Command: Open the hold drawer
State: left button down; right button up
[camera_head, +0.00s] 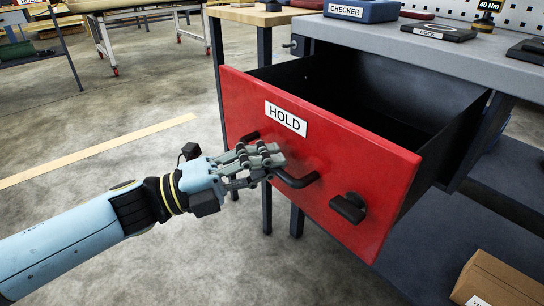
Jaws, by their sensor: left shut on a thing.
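The hold drawer (348,165) has a red front with a white HOLD label (286,118). It stands well out from the grey bench, and its dark, empty-looking inside shows. A black bar handle (298,181) runs across its front, with a black latch or knob (348,207) to the right of it. My left gripper (268,170) comes in from the left, shut on the handle; its fingers hide part of the bar. My right gripper is not in view.
The grey bench top (400,40) above the drawer carries a blue CHECKER box (361,10) and a black DOCK plate (438,31). A cardboard box (497,280) sits at the lower right. The concrete floor in front of the drawer is clear.

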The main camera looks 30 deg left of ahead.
pick_arm(q)
jog(key=shift+f, duration=0.2)
jog(key=c, duration=1.3)
grip_release()
jog(key=shift+c, duration=0.2)
jog(key=shift+r, duration=0.1)
jog(key=v, duration=1.2)
